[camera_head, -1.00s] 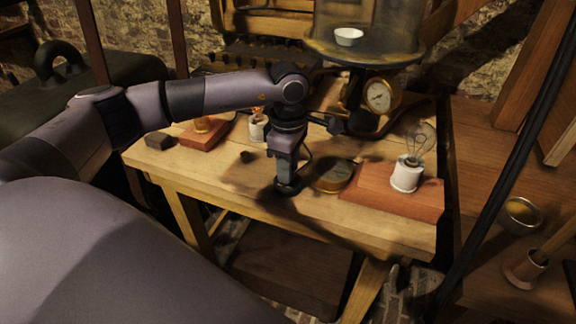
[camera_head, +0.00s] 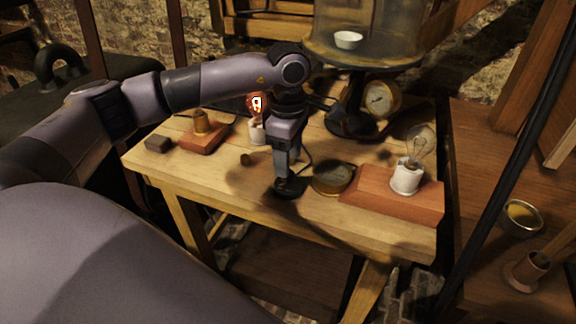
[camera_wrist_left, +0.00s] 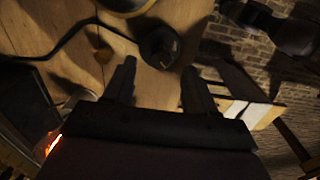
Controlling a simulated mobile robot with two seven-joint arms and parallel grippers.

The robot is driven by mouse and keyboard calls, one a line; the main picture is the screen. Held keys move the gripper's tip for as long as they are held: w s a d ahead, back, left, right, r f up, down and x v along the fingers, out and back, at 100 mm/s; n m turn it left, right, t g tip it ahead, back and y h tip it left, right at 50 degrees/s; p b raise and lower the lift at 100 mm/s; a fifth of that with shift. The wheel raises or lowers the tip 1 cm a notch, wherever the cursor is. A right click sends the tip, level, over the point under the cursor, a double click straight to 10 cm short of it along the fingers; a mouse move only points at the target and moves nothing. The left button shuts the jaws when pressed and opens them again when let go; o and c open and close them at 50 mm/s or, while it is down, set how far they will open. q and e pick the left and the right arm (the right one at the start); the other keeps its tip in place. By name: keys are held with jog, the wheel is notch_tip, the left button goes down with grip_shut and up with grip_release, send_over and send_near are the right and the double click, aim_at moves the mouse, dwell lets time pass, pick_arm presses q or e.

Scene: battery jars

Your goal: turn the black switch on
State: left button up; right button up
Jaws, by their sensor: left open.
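The black switch (camera_head: 289,188) is a dark round piece near the front edge of the wooden table. It shows in the left wrist view (camera_wrist_left: 160,46) as a round black body with a dark cord running off to the left. My left gripper (camera_head: 284,172) points down right over the switch and partly hides it in the head view. In the left wrist view its two fingers (camera_wrist_left: 157,75) are apart, with the switch beyond their tips and nothing held between them. I cannot tell whether a finger touches the switch. My right gripper is not in view.
A round brass gauge (camera_head: 333,178) lies just right of the switch. A red-brown block (camera_head: 385,200) carries a clear bulb (camera_head: 419,143). A glowing bulb (camera_head: 257,103) stands behind my gripper. A glass jar stand (camera_head: 352,117) is at the back. The table's front edge (camera_head: 300,222) is close.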

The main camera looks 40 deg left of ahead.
pick_arm(q)
jog(key=shift+r, duration=1.75)
